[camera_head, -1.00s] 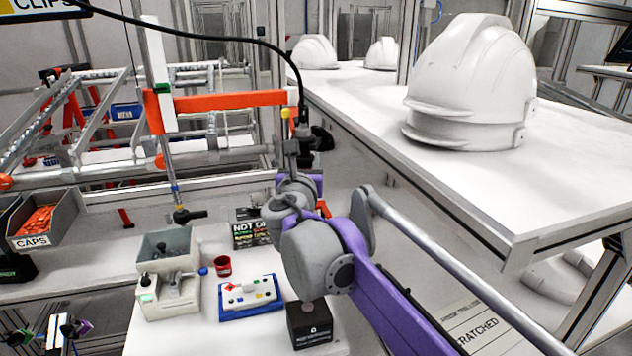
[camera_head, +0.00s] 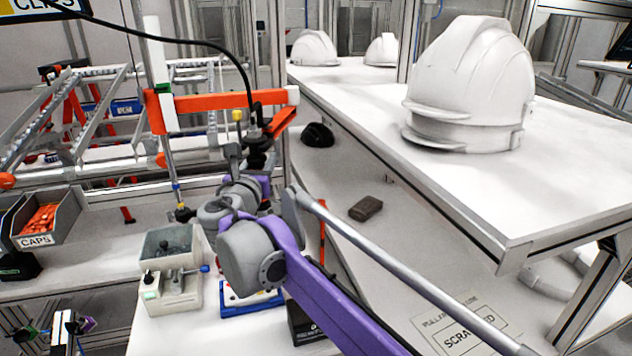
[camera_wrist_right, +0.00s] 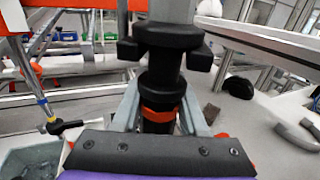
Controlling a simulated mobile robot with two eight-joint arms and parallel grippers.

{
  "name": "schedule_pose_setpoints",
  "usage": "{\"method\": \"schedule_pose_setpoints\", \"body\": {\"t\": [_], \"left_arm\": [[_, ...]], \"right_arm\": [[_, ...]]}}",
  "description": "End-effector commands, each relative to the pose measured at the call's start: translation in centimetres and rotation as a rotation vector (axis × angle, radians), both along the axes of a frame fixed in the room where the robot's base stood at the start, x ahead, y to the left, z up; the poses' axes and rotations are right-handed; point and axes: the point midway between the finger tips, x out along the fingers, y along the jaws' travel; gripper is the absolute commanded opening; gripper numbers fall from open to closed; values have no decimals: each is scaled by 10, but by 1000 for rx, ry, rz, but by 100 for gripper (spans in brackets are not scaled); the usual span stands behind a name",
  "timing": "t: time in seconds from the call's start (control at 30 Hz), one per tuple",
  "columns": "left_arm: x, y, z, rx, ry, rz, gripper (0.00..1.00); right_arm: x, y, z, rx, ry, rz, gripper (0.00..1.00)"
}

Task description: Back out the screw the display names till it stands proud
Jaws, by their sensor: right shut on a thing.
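My right gripper (camera_head: 252,160) is shut on a black cylindrical driver (camera_wrist_right: 160,85) with an orange ring, hanging from a black cable. In the right wrist view the grey fingers sit on both sides of the driver. The driver is raised beside the orange bar, well above the bench; its tip cannot be made out.
The orange bar (camera_head: 205,103) on a post stands close to the driver. A pale device (camera_head: 180,300) with a lever and a grey bin (camera_head: 165,245) stand left of the tray. A black box (camera_head: 305,325) sits right of it. A shelf with white helmets (camera_head: 465,90) is at right.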

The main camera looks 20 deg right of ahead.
Motion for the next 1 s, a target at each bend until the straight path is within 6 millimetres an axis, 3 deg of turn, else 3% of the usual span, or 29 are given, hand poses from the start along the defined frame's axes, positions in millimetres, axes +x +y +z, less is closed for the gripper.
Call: {"method": "schedule_pose_setpoints", "body": {"t": [0.5,0.7,1.0], "left_arm": [[13,0,31,0,-26,0,50],[15,0,34,0,-29,0,50],[14,0,32,0,-27,0,50]], "right_arm": [[23,85,4,1,-3,4,0],[26,98,2,1,-1,2,0],[26,98,-1,0,0,2,0]]}}
